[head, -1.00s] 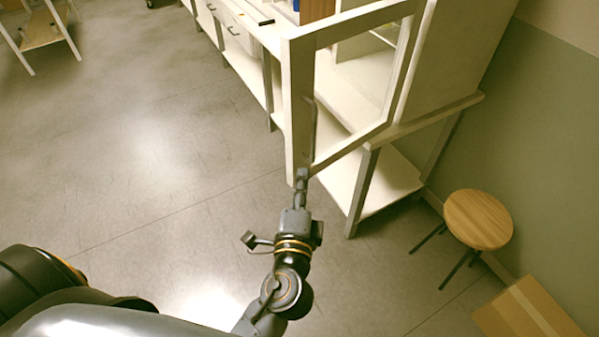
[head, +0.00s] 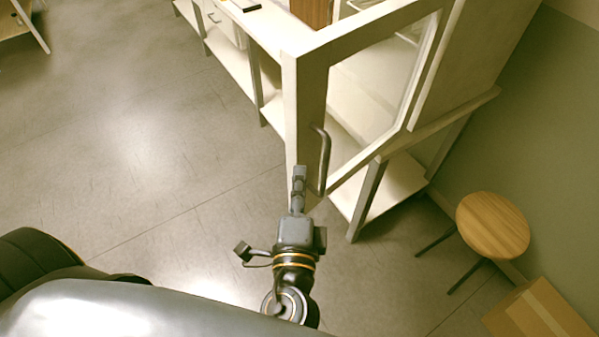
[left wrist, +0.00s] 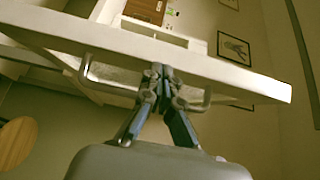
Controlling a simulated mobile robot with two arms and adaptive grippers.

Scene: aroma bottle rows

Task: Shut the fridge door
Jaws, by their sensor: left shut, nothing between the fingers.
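The fridge door (head: 305,115) is a pale frame around a glass pane (head: 385,85). In the head view it stands out at an angle from the pale fridge body (head: 475,55), open. A grey bar handle (head: 325,160) is on its outer face near the free edge. My left gripper (head: 299,170) is shut and empty at the lower part of this edge, just left of the handle. In the left wrist view its fingertips (left wrist: 157,72) are together against or very near the door frame (left wrist: 225,72), between the handle's ends (left wrist: 205,100). Contact is unclear. My right gripper is not in view.
A white counter with drawers (head: 222,22) runs behind the door. A round wooden stool (head: 493,225) and a cardboard box (head: 540,312) stand at the lower right by the wall. The grey floor (head: 130,150) at left is clear.

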